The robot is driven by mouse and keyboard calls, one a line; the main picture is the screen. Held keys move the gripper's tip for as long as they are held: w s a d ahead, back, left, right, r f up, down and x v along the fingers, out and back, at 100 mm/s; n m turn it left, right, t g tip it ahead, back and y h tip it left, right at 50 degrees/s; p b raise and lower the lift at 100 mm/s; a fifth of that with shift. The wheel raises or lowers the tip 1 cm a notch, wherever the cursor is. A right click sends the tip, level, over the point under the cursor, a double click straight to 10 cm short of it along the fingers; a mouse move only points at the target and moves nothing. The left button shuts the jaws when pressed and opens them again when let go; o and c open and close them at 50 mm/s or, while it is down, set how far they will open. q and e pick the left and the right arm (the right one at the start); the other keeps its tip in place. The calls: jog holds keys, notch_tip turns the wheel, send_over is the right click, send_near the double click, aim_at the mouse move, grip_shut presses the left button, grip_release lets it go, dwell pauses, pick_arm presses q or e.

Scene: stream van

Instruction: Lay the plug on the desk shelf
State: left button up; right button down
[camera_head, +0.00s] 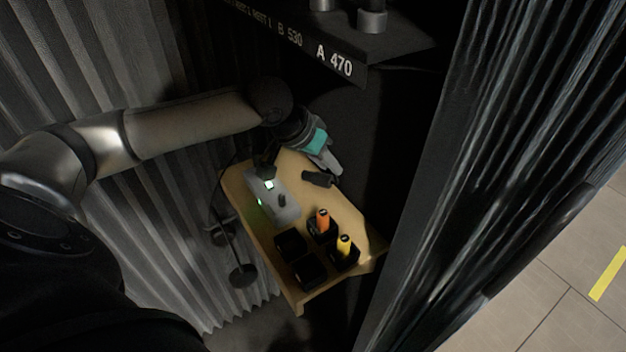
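The wooden desk shelf (240,190) is in the middle of the head view, against the dark wall. A short dark cylindrical piece, which looks like the plug (318,180), shows at the shelf's far right edge. My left gripper (328,165) reaches in from the left, over the far end of the shelf, with a light grey finger just above the dark piece. Whether it touches or grips the piece is unclear, as the finger gap is hidden. My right gripper is not in view.
A grey box (285,213) with green lights stands on the shelf. Dark holders at its near end carry an orange-topped stick (322,217) and a yellow one (344,243). A labelled black ledge (352,66) hangs above. A dark curtain (480,150) closes the right side.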

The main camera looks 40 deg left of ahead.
pick_arm(q)
jog(key=shift+w+d+f, duration=0.1)
jog(key=shift+w+f, duration=0.2)
jog(key=shift+f, duration=0.2)
grip_shut()
dwell(1.1)
